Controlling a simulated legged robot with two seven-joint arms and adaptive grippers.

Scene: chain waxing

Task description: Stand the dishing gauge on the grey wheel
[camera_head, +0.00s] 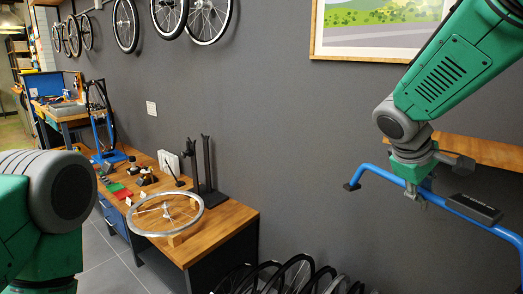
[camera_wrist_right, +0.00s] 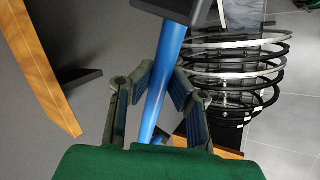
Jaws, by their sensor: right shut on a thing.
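The dishing gauge is a long blue bar (camera_head: 385,174) with a bent-down end with a dark foot and a dark block (camera_head: 474,208) along it. My right gripper (camera_head: 418,188) is shut on the blue bar and holds it in the air in front of the wall, far right of the workbench. In the wrist view the bar (camera_wrist_right: 165,75) passes between the fingers (camera_wrist_right: 155,97). The grey wheel (camera_head: 167,211) lies flat on wooden supports at the near end of the workbench. My left arm shows at the left edge; its gripper is out of view.
The wooden workbench (camera_head: 233,217) carries a dark upright stand (camera_head: 207,170), small tools and a blue stand. Several wheels (camera_head: 290,276) stand on the floor right of it. A wooden shelf (camera_head: 480,150) is on the wall behind the gauge. The air between gauge and bench is clear.

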